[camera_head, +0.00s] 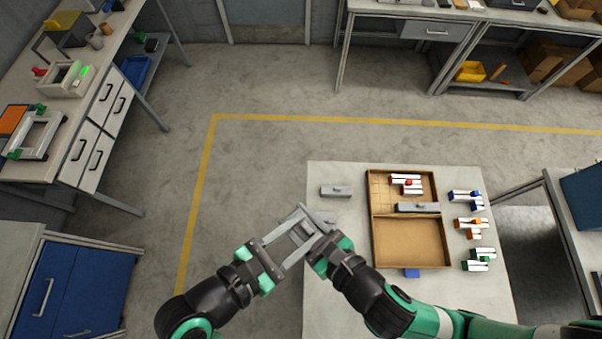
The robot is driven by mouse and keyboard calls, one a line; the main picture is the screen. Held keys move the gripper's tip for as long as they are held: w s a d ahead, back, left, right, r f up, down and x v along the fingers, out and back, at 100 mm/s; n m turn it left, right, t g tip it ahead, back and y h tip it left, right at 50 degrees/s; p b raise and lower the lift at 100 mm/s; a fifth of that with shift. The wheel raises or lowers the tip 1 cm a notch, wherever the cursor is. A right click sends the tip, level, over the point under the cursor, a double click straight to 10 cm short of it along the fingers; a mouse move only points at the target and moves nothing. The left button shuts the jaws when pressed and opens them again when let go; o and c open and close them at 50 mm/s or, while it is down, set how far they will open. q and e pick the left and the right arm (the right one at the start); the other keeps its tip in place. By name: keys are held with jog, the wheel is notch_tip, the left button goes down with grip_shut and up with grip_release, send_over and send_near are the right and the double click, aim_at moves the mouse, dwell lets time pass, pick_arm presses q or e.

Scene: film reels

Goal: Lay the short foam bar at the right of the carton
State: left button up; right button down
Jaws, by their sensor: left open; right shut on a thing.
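The open brown carton (411,268) lies on the pale table at right, with a divider across it. A grey bar (417,207) lies across its middle, near the divider. Another grey bar (335,191) lies on the table left of the carton, and a further grey piece (324,216) shows just beyond my grippers. My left gripper (312,222) is open, its long fingers reaching up and right. My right gripper (302,236) meets it left of the carton and is shut on a small grey piece, mostly hidden between the grippers. I cannot tell whether this is the short foam bar.
White blocks with red parts (406,184) sit in the carton's upper compartment; the lower compartment is empty. White groups with blue (462,196), orange (468,223) and green (480,255) parts stand right of the carton. A blue piece (412,273) touches its near edge.

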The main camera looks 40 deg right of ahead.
pick_arm(q)
grip_shut()
pick_arm(e)
jog(key=shift+c, duration=1.3)
grip_release()
